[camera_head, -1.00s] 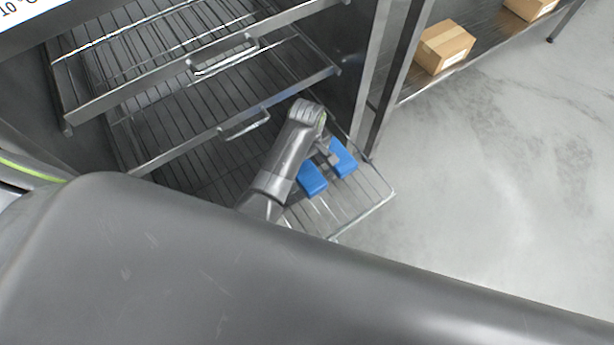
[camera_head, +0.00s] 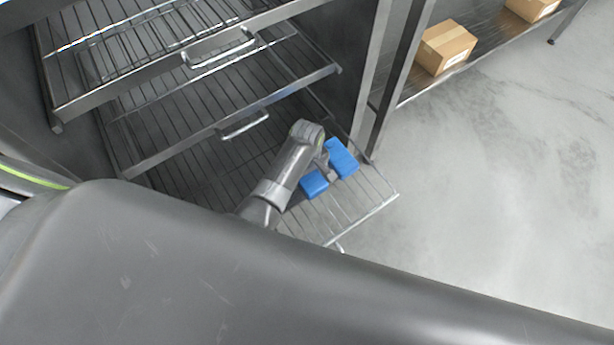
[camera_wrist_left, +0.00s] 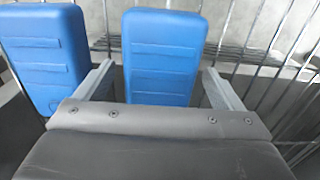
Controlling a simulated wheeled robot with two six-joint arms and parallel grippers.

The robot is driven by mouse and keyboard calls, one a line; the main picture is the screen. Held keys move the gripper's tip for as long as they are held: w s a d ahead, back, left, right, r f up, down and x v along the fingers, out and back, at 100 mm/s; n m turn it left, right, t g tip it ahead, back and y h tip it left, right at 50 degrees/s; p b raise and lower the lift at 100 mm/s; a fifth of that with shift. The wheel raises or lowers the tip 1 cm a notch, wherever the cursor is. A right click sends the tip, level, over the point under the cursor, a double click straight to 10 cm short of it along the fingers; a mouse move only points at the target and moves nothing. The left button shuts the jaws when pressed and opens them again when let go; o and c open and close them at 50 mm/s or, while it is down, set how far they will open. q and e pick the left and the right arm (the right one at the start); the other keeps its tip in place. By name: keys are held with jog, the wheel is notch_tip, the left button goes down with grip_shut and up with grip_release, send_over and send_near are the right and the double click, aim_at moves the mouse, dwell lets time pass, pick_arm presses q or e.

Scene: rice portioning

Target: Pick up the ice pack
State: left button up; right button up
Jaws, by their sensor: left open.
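Two blue ice packs lie on the pulled-out lower wire rack (camera_head: 350,217). In the head view one blue ice pack (camera_head: 342,157) is farther up and right, and the other blue ice pack (camera_head: 314,183) is nearer and lower left. My left gripper (camera_head: 325,166) is down among them, partly hidden by its own wrist. In the left wrist view my left gripper (camera_wrist_left: 158,85) is open, with one finger on each side of one ice pack (camera_wrist_left: 163,50). The other ice pack (camera_wrist_left: 45,50) is outside the left finger. Finger contact cannot be told. My right gripper is out of view.
Wire shelves with front handles, an upper one (camera_head: 218,48) and a middle one (camera_head: 243,124), overhang the left side. A steel upright (camera_head: 383,110) stands right of the rack. Cardboard boxes (camera_head: 446,47) sit on a shelf behind. The floor at right is clear.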

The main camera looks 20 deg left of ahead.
pick_arm(q)
jog(key=shift+f, duration=0.1)
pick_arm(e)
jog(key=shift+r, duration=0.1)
pick_arm(q)
jog(key=c, duration=1.3)
